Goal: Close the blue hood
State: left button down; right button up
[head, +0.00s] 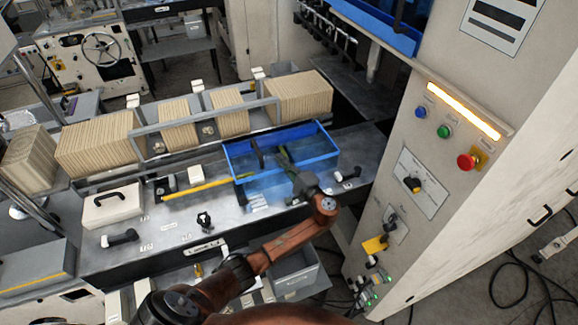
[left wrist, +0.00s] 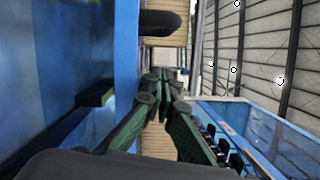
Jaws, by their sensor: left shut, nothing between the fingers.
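The blue hood (head: 318,152) is a see-through blue box-like cover with a bright blue rim, at the right part of the grey machine table in the head view. A dark handle (head: 258,154) shows on its left part. My left gripper (head: 284,157) is shut and empty, and overlaps the hood in the head view; whether it touches the hood cannot be told. In the left wrist view the shut green fingers (left wrist: 164,82) point away, with a blue panel (left wrist: 45,60) at left and a black bar-like handle (left wrist: 160,22) above. My right gripper is not in view.
Stacks of brown cardboard sheets (head: 100,148) stand behind a metal rail. A white control panel (head: 440,150) with buttons rises close to the hood's right. Another blue cover (head: 375,22) hangs at upper right. A pale box with a handle (head: 112,205) sits at left.

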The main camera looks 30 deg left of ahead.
aim_at(270, 166)
pick_arm(q)
jog(key=shift+x, duration=1)
jog(key=s+a+p, duration=0.1)
jog(key=s+a+r+p, duration=0.1)
jog(key=shift+s, duration=0.4)
jog(key=shift+s+f, duration=0.1)
jog(key=shift+s, duration=0.05)
